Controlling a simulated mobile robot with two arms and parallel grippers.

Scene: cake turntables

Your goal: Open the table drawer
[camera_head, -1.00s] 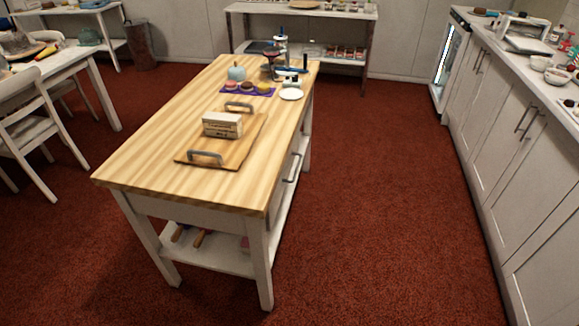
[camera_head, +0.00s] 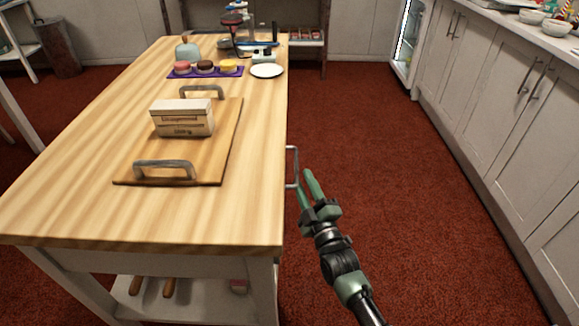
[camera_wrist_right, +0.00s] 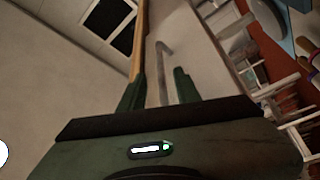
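The wooden-topped table (camera_head: 90,160) stands left of my right arm. The drawer's metal handle (camera_head: 293,167) sticks out from the table's right side; the drawer front is hidden under the top's edge in the head view. My right gripper (camera_head: 303,181) is open at the handle's near end. In the right wrist view, the grey handle (camera_wrist_right: 164,72) shows between the two green fingers of the right gripper (camera_wrist_right: 158,78), with no clear sign of grip. A pale panel (camera_wrist_right: 200,50) beside the wooden edge appears to be the table side. My left gripper is out of view.
On the table are a cutting board (camera_head: 215,165) with a labelled box (camera_head: 182,118), a purple tray (camera_head: 232,75) of small cakes and a white plate (camera_head: 266,71). White cabinets (camera_head: 500,120) line the right. Red carpet between is clear.

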